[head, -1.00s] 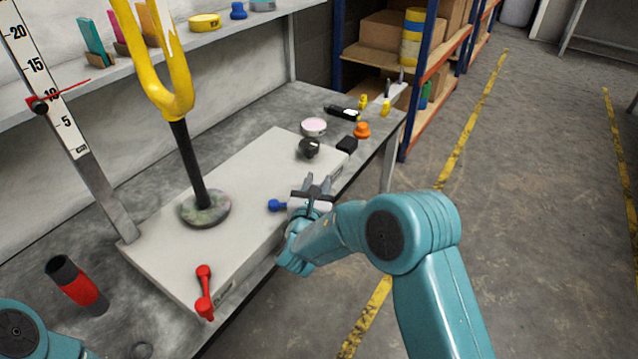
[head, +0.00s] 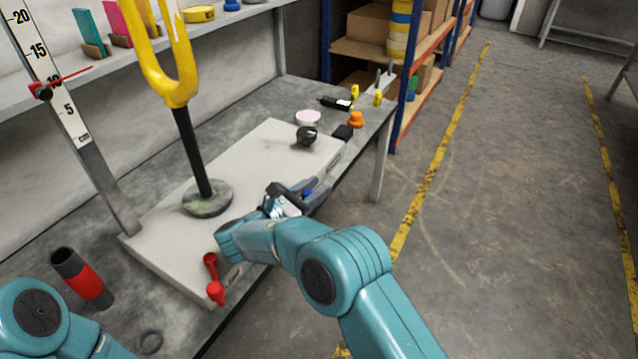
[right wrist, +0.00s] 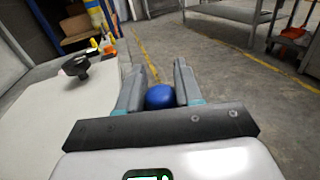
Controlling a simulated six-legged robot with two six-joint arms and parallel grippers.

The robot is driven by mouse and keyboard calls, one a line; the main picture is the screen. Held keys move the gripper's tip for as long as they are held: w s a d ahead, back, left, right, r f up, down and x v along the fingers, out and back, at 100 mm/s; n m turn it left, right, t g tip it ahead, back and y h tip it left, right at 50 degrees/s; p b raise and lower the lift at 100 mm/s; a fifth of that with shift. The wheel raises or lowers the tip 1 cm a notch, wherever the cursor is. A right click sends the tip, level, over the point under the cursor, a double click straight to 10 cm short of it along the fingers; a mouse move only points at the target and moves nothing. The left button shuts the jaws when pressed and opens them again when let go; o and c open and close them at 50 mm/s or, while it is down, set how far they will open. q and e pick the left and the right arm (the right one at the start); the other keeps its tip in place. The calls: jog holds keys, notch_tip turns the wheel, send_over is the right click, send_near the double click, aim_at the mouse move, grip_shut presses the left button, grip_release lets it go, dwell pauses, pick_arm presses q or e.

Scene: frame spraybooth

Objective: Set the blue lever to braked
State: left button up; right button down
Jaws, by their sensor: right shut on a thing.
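The blue lever (head: 308,194) is at the front edge of the pale grey box, mostly hidden behind my right gripper (head: 306,188). Only a small blue part shows in the head view. In the right wrist view its round blue knob (right wrist: 160,97) sits between the two fingers of my right gripper (right wrist: 159,90), which is shut on it. No braked mark can be read. My left gripper is out of the picture; only part of my left arm shows at lower left.
The pale box (head: 160,235) carries a yellow fork on a black post (head: 192,150), a black knob (head: 306,136) and a red lever (head: 214,280) near my right forearm. The floor at right is clear.

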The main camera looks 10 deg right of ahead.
jog(key=shift+s+a+m+g+h, duration=0.45)
jog(key=shift+m+g, duration=0.25)
jog(key=shift+g, duration=0.3)
jog(key=shift+s+a+m+g+h, duration=0.45)
jog(key=shift+m+g, duration=0.25)
jog(key=shift+g, duration=0.3)
jog(key=c, duration=0.8)
grip_release()
jog(key=shift+r, duration=0.1)
notch_tip(320, 180, up, 20)
jog(key=p, duration=0.6)
jog(key=shift+p, duration=0.4)
